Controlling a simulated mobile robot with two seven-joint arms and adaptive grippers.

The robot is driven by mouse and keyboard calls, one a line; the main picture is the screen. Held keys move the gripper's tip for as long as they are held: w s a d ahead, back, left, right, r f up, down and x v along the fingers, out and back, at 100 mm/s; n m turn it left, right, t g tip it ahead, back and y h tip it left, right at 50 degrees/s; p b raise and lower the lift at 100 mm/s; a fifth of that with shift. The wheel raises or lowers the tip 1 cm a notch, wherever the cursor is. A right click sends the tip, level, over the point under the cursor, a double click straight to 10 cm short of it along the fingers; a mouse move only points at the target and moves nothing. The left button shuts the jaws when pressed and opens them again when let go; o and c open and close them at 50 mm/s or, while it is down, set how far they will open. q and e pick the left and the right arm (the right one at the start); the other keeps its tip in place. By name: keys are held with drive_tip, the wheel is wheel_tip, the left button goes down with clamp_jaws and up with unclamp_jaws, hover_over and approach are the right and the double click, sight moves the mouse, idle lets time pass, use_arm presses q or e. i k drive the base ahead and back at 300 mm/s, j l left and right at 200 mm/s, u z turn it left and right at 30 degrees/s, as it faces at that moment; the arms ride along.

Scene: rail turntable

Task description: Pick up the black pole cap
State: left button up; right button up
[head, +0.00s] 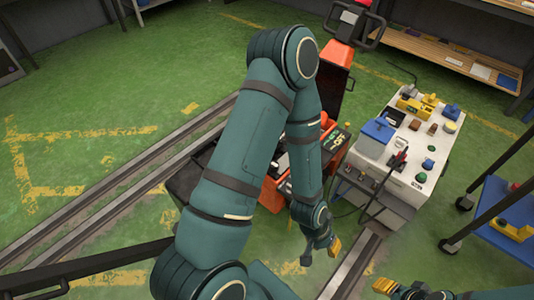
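I cannot pick out the black pole cap with certainty. Small dark pieces lie on the white-topped cart, among them a brown-black block (432,129), but they are too small to identify. My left gripper (325,248) hangs low over the floor, left of the cart and clear of its top. One yellow fingertip shows, and I see nothing held in it. My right gripper (392,288) is at the bottom edge, below the cart, with a yellow fingertip in view. The opening of either gripper cannot be made out. My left arm hides part of the orange machine.
The white cart (395,185) carries a blue box (378,131), a yellow piece (410,105) and several small parts. An orange and black machine (275,195) stands by the rails (130,180). A blue-shelved trolley (500,210) is at right. Green floor (90,90) is open at left.

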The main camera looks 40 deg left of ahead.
sight(275, 166)
drive_tip(key=i+j+u, duration=0.1)
drive_tip(key=i+u, duration=0.2)
drive_tip(key=i, duration=0.7)
drive_tip(key=z, duration=10.45)
